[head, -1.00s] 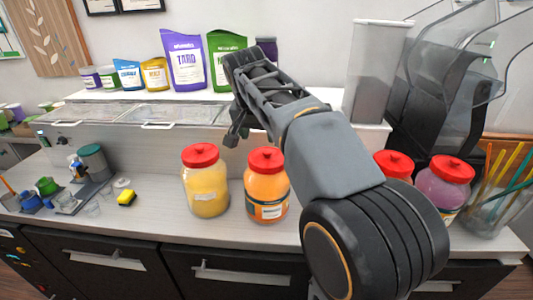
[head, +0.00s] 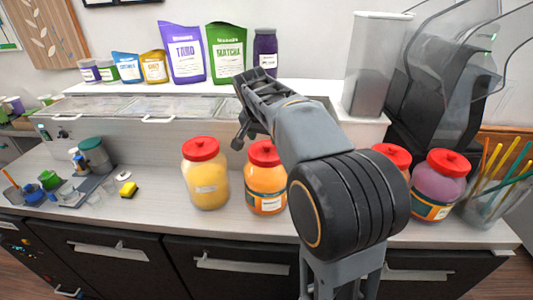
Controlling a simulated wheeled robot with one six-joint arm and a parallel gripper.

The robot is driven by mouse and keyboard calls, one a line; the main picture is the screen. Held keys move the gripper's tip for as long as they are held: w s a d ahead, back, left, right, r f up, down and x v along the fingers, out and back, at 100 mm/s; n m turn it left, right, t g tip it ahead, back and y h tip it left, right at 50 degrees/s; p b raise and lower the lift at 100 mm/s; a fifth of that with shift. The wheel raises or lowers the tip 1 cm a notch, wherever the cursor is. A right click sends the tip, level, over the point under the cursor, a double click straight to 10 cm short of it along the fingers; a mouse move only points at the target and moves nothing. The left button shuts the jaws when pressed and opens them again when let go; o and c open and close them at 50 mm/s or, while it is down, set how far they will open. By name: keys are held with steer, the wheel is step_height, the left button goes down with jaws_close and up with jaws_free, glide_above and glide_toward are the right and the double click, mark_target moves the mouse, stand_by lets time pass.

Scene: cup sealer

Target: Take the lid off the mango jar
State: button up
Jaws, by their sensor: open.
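Two jars with red lids stand side by side on the counter: a yellow jar (head: 208,183) and, to its right, an orange jar (head: 264,188). I cannot read their labels, so which one holds mango is unclear. Both lids are on: the yellow jar's red lid (head: 201,148) and the orange jar's red lid (head: 264,153). My gripper (head: 241,139) is open and empty, fingers pointing down. In the picture it lies between and slightly above the two lids; its distance from them is hard to tell. My arm covers part of the counter right of the orange jar.
A purple jar (head: 438,188) and another red-lidded jar (head: 392,157) stand right of my arm, the latter partly hidden. A straw holder (head: 490,205) is at far right. Bags line the back shelf (head: 300,88).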

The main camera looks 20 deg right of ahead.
mark_target(267, 145)
steer(key=shift+p+x, duration=0.45)
steer(key=shift+x, duration=1.7)
steer(key=shift+w+d, duration=0.1)
steer(key=shift+c, duration=0.2)
steer(key=shift+r, duration=0.1)
steer(key=c, duration=0.9)
steer(key=shift+c, duration=0.3)
steer(key=shift+r, duration=0.1)
